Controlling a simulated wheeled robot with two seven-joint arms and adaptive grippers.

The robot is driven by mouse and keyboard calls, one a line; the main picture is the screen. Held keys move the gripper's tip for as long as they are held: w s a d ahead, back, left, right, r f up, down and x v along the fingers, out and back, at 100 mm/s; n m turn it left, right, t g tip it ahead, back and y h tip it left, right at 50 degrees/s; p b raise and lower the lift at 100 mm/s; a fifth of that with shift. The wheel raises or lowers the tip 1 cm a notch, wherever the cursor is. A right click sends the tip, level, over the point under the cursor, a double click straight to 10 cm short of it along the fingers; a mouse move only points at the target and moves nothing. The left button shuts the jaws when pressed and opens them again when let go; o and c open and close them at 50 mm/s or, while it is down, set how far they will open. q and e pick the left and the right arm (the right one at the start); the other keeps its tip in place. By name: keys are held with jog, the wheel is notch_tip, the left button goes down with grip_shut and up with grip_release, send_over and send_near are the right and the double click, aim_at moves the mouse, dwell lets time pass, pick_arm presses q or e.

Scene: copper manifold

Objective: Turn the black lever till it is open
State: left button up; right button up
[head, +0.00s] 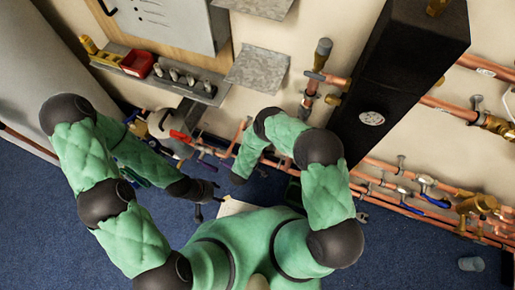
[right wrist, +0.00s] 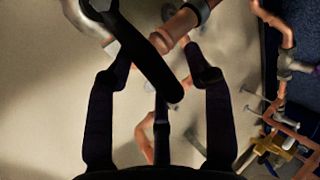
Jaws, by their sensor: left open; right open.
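The black lever (right wrist: 143,52) runs diagonally across the upper middle of the right wrist view, its lower end between the spread fingers. My right gripper (right wrist: 160,88) is open around the lever's lower end, and I cannot tell if any finger touches it. In the head view the right gripper is hidden beyond my forearm, and I cannot make out the lever there. My left gripper (head: 210,198) is open and empty, low over the floor at the middle of the head view.
Copper pipes (head: 385,185) with valves run along the wall behind my arms. A tall black cabinet (head: 395,75) stands right of my right arm. A shelf (head: 165,78) with a red bin (head: 138,64) hangs at upper left. A grey cup (head: 471,264) lies on the blue floor (head: 400,262).

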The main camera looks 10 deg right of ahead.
jog(key=v, duration=1.2)
jog(key=shift+a, duration=0.1)
dwell(0.4)
